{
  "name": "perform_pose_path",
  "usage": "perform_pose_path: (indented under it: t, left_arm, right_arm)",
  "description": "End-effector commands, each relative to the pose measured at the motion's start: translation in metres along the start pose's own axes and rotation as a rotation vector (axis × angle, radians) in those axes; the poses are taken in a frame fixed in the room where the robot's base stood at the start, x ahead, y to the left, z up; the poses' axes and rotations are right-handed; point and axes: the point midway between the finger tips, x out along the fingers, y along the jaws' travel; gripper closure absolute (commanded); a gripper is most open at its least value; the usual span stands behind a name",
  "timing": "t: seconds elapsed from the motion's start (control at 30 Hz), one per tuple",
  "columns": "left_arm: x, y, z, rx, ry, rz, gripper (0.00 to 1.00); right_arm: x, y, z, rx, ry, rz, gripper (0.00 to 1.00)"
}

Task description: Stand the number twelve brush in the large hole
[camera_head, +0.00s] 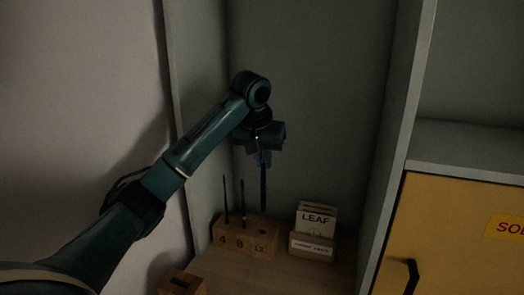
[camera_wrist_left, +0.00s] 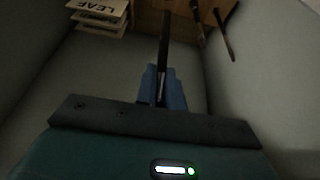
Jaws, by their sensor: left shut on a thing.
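My left gripper (camera_head: 262,157) is shut on a dark brush (camera_head: 263,190), which hangs upright below it. The brush also shows in the left wrist view (camera_wrist_left: 165,45), between the blue fingers (camera_wrist_left: 162,88). Below it on the shelf is a wooden block (camera_head: 246,231) marked 4, 8 and 12. Two thin dark brushes stand in it, one above the 4 (camera_head: 225,195) and one above the 8 (camera_head: 242,198). The held brush is over the side of the block marked 12. I cannot tell whether its lower tip touches the block. My right gripper is not in view.
A wooden holder with LEAF cards (camera_head: 315,222) stands right of the block. Another wooden box with a dark slot (camera_head: 182,283) is at the front left. The niche walls are close on both sides. A yellow cabinet door (camera_head: 450,245) is at the right.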

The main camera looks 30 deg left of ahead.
Motion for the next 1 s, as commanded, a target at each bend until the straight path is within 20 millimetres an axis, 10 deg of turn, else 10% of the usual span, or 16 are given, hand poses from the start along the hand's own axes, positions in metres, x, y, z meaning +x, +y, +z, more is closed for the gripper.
perform_pose_path:
  t: [1.0]
  left_arm:
    - [0.052, 0.0, 0.021, 0.001, 0.0, -0.002, 1.0]
  right_arm:
    - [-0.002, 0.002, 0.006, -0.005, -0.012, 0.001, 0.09]
